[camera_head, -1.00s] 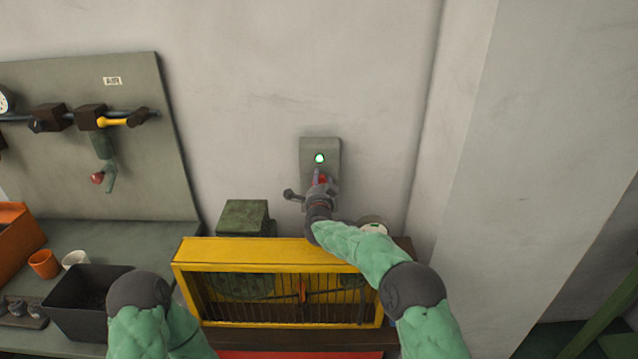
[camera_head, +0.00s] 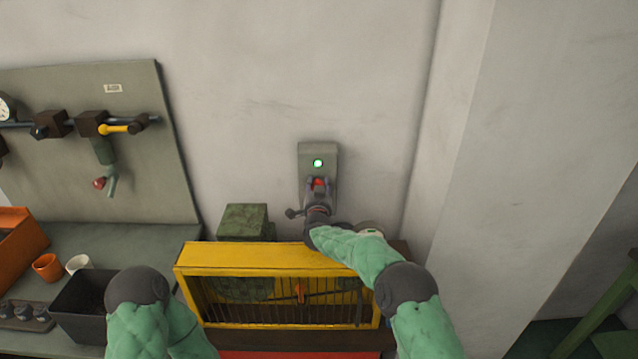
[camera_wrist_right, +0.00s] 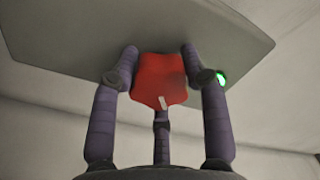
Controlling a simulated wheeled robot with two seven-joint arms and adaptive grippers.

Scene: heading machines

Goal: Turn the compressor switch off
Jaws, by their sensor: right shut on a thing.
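The compressor switch is a grey wall plate (camera_head: 329,152) with a lit green lamp (camera_head: 318,163) above a red knob (camera_head: 318,183). My right gripper (camera_head: 318,181) is at the knob, with its fingers around it. In the right wrist view, the red knob (camera_wrist_right: 160,80) with a small white mark sits between the purple fingers of the right gripper (camera_wrist_right: 161,60), which are shut on it. The green lamp (camera_wrist_right: 221,79) shows beside one finger. Part of my left arm is at the lower left in the head view, but its gripper is not in view.
A yellow guard with bars (camera_head: 262,256) stands below the switch, under my right forearm. A green box (camera_head: 243,222) is behind it. A black bin (camera_head: 85,303), an orange cup (camera_head: 47,266) and a white cup (camera_head: 78,263) are at left. The wall around the plate is clear.

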